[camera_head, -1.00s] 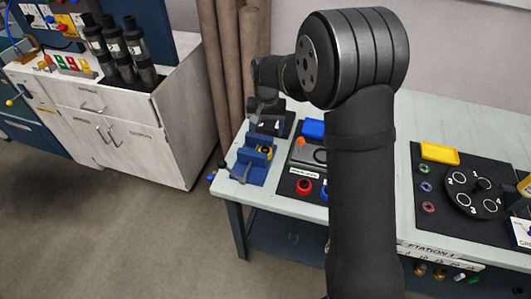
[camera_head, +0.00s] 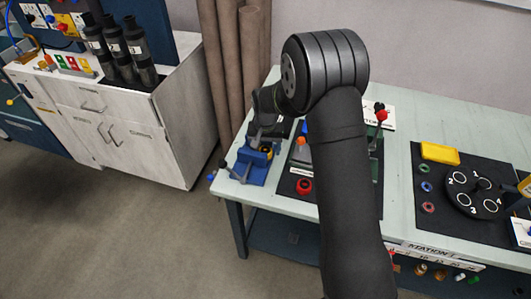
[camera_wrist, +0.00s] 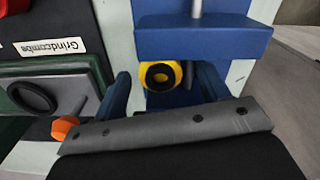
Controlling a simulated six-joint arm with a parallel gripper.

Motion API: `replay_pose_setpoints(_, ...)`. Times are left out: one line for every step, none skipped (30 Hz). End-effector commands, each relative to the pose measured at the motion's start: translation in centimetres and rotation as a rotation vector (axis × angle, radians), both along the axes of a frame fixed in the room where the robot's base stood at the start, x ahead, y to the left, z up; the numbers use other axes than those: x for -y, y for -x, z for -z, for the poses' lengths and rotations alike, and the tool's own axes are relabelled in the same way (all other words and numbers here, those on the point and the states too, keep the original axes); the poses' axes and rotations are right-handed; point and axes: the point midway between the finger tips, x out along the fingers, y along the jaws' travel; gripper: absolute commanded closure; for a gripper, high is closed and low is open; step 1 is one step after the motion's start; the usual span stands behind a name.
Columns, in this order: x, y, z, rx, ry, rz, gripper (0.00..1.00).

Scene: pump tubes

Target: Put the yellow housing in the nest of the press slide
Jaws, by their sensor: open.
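The yellow housing (camera_wrist: 160,75) shows in the wrist view as a yellow ring with a dark centre, at the blue fixture (camera_wrist: 203,40). In the head view the housing (camera_head: 267,152) is a small yellow spot on that fixture. My gripper (camera_wrist: 163,79) is open. Its two dark blue fingers stand on either side of the housing with gaps, and I cannot tell how far above it they are. A grey slide plate (camera_wrist: 75,82) with a black round nest (camera_wrist: 33,96) and an orange knob (camera_wrist: 65,127) lies left in the wrist view. My arm partly hides the press in the head view.
A red-knobbed lever (camera_head: 381,115) rises behind my arm. A red ring (camera_head: 304,186) lies on the black mat near the press. A yellow tray (camera_head: 440,153) and a numbered black dial (camera_head: 474,194) are farther right. The table's left edge is near the fixture.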

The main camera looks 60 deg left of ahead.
Motion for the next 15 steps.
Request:
replay_pose_setpoints(-0.01,-0.01,-0.04,0.0,0.0,0.0,0.32)
replay_pose_setpoints(-0.01,-0.01,-0.04,0.0,0.0,0.0,0.32)
replay_pose_setpoints(-0.01,-0.01,-0.05,0.0,0.0,0.0,0.38)
replay_pose_setpoints(-0.01,-0.01,-0.05,0.0,0.0,0.0,0.44)
replay_pose_setpoints(-0.01,-0.01,-0.05,0.0,0.0,0.0,0.5)
replay_pose_setpoints(-0.01,-0.01,-0.06,0.0,0.0,0.0,0.58)
replay_pose_setpoints(-0.01,-0.01,-0.06,0.0,0.0,0.0,0.63)
replay_pose_setpoints(-0.01,-0.01,-0.06,0.0,0.0,0.0,0.69)
replay_pose_setpoints(-0.01,-0.01,-0.06,0.0,0.0,0.0,0.77)
replay_pose_setpoints(-0.01,-0.01,-0.06,0.0,0.0,0.0,0.83)
replay_pose_setpoints(-0.02,-0.01,-0.08,0.001,-0.001,0.0,0.83)
replay_pose_setpoints(-0.02,-0.01,-0.09,0.001,-0.001,0.0,0.83)
replay_pose_setpoints(-0.02,-0.01,-0.09,0.001,-0.001,0.0,0.83)
replay_pose_setpoints(-0.02,-0.01,-0.09,0.001,-0.001,0.0,0.83)
replay_pose_setpoints(-0.02,-0.01,-0.09,0.001,-0.001,0.0,0.83)
